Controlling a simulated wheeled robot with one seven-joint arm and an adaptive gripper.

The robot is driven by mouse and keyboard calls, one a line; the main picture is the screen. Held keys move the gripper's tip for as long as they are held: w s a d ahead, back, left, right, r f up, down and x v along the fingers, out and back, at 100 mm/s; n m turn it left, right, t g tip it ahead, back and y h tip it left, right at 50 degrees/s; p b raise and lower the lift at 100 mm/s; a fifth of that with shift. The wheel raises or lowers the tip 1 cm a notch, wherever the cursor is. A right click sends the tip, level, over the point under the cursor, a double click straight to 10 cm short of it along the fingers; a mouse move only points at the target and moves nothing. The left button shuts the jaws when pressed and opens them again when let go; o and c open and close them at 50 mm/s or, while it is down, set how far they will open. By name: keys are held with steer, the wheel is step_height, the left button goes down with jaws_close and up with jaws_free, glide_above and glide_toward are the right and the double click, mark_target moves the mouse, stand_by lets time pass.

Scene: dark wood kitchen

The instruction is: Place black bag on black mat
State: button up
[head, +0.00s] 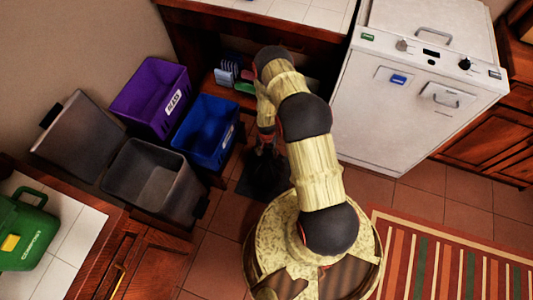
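My gripper (266,148) points down at the floor, between the blue bin and the lower part of my arm. A black bag (264,174) is directly below the fingers, dark and crumpled in outline. A flat black mat (245,187) lies on the tiles around and under the bag's place. The dark bag and mat blend together, so I cannot tell whether the bag rests on the mat or hangs just above it. The fingers are small and dark, and I cannot see whether they hold the bag. My arm hides part of the right side.
Purple (152,95), blue (207,130) and grey (157,182) bins stand to the left. A white appliance (400,100) stands at the right, near a striped rug (450,260). A green case (25,233) sits on the left counter. Tiles right of my arm are clear.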

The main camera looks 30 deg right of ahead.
steer(key=shift+o, duration=0.2)
steer(key=w+a+r+n+t+p, duration=0.1)
steer(key=w+r+p, duration=0.15)
steer(key=r, duration=1.25)
steer(key=w+a+r+n+p, duration=0.1)
steer(key=w+a+r, duration=0.15)
steer(key=r, duration=1.25)
steer(key=w+r+n+t+p, duration=0.1)
steer(key=w+r+n, duration=0.15)
steer(key=r, duration=1.25)
steer(key=s+a+r+n+t, duration=0.1)
steer(key=s+a+r, duration=0.15)
steer(key=r, duration=0.45)
steer(key=s+a+r, duration=0.1)
steer(key=s+r, duration=0.2)
steer(key=r, duration=0.4)
steer(key=s+a+r+n+t, duration=0.1)
steer(key=s+a+r, duration=0.1)
steer(key=r, duration=0.4)
steer(key=s+a+r+n, duration=0.2)
steer(key=s+r, duration=0.4)
steer(key=s, duration=0.4)
steer(key=s+a+r+n+t, duration=0.1)
steer(key=s+a+r+n, duration=0.1)
steer(key=s+r, duration=0.4)
steer(key=s+a, duration=0.1)
steer(key=s, duration=0.3)
steer(key=shift+a+t, duration=0.15)
steer(key=shift+t, duration=0.15)
steer(key=shift+r, duration=0.1)
